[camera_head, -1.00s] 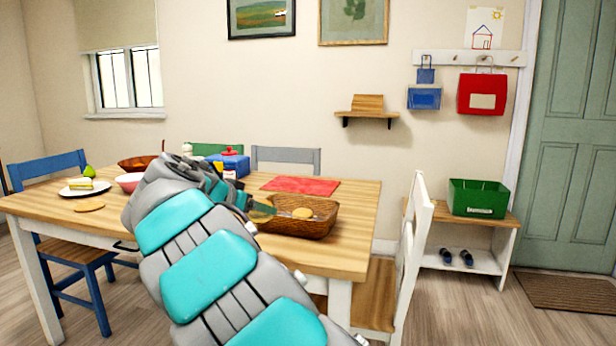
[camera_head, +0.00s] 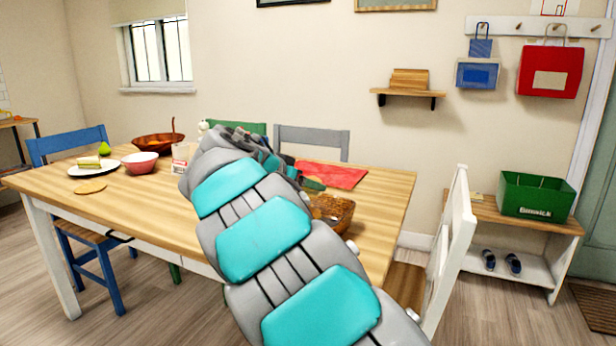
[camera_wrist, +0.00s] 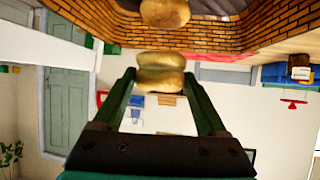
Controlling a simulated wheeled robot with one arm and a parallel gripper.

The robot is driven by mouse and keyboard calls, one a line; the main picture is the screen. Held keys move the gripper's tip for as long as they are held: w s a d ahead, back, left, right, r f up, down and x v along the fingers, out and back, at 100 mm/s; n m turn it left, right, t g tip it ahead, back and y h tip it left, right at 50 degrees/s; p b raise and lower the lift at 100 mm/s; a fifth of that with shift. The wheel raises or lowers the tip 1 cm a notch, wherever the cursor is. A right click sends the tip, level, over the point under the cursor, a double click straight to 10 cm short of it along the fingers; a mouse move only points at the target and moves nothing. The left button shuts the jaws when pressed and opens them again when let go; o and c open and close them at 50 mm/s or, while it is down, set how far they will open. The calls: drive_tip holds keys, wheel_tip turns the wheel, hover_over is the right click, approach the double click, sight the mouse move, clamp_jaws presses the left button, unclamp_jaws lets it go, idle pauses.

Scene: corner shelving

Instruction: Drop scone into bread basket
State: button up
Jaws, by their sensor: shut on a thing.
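The scone (camera_wrist: 160,72) is a golden-brown roll, held between the fingertips of my gripper (camera_wrist: 158,80) in the wrist view. The woven bread basket (camera_wrist: 225,35) fills the top of that upside-down view, close to the held scone. A second scone (camera_wrist: 165,12) shows in the basket. In the head view the basket (camera_head: 338,212) sits at the table's right part, largely hidden behind my arm. Part of my gripper (camera_head: 312,184) shows by the basket, and the held scone is hidden there. I cannot tell the exact height above the basket.
The wooden table (camera_head: 130,205) also bears a red mat (camera_head: 332,175), a pink bowl (camera_head: 140,162), a plate (camera_head: 82,171) and a brown bowl (camera_head: 158,143). A white chair (camera_head: 452,240) stands at its right side. A low bench (camera_head: 485,208) with a green crate (camera_head: 535,195) is beyond.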

drive_tip(key=shift+f, duration=1.9)
drive_tip(key=o, duration=1.3)
drive_tip(key=shift+s, duration=0.1)
drive_tip(key=b+v, duration=0.1)
drive_tip(key=v, duration=0.6)
drive_tip(key=shift+s+a+r, duration=0.15)
drive_tip(key=shift+s+a, duration=0.1)
